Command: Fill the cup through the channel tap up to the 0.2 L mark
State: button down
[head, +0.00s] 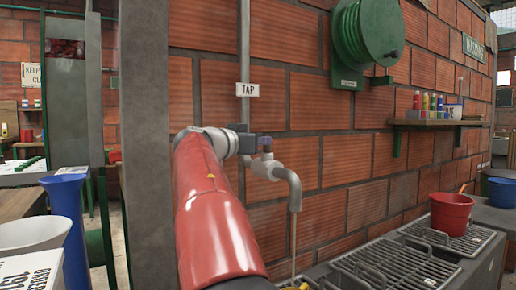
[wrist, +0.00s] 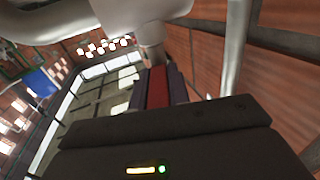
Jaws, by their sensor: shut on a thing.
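The channel tap (head: 265,166) is a grey pipe fitting with a curved spout on the brick wall, under a "TAP" sign (head: 247,90). A thin stream (head: 293,245) runs straight down from the spout. My gripper (head: 257,143) is at the top of the tap. In the wrist view my gripper (wrist: 157,88) is shut on a red piece (wrist: 158,84), apparently the tap's handle, with the pale tap body (wrist: 150,35) beyond it. A small yellow thing (head: 298,287) shows under the stream at the bottom edge; I cannot tell if it is the cup. No level or mark is visible.
Metal racks (head: 395,266) lie over the channel at the lower right, with a red bucket (head: 451,212) and a blue basin (head: 502,192) behind. A green hose reel (head: 367,40) and a bottle shelf (head: 437,123) are on the wall. A grey post (head: 147,150) stands left of my arm.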

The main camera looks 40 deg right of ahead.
jog(key=c, duration=1.3)
grip_release()
jog(key=shift+b+v, duration=0.75)
jog(key=shift+v, duration=3.1)
